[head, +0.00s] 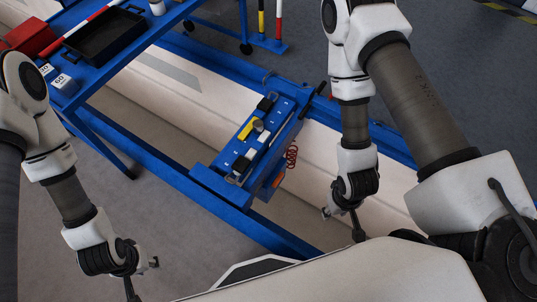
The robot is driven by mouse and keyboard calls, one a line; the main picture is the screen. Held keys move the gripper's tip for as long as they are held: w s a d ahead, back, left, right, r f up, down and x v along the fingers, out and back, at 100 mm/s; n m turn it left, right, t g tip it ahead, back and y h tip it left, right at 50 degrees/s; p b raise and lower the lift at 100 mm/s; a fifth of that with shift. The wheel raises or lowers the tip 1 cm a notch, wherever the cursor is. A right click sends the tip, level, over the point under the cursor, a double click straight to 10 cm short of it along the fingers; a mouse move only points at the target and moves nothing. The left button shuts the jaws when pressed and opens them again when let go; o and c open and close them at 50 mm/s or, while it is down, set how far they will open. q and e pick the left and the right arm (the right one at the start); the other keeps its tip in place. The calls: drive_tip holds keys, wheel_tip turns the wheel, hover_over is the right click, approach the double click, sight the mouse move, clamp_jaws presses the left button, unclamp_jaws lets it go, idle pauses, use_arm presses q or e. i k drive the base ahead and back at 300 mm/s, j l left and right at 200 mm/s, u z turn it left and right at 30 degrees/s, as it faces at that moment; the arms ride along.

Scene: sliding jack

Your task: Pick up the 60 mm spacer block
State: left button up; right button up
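The 60 mm spacer block (64,85) is a pale block marked 60. It sits on the blue cart top at the upper left, next to a similar block (46,69) whose marking is hard to read. My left gripper (143,276) is at the lower left, well below and to the right of the block in the picture and apart from it. Its fingers look spread and nothing shows between them. My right gripper (342,222) hangs right of centre, far from the block. Its fingers also look spread and empty.
The blue cart (100,76) also carries a black tray (105,36), a red box (30,36) and a red-white bar. A blue sliding jack (245,150) with a yellow part sits across the pit rails at centre. Grey floor lies between the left gripper and cart.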

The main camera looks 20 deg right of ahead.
sight(65, 85)
drive_tip(key=z, duration=0.15)
drive_tip(key=j+u, duration=0.15)
drive_tip(key=j, duration=0.3)
drive_tip(key=i+j+u, duration=0.1)
drive_tip(key=j, duration=0.35)
drive_tip(key=i+j+u, duration=0.15)
drive_tip(key=j, duration=0.3)
drive_tip(key=i+j+u, duration=0.1)
drive_tip(key=j, duration=0.35)
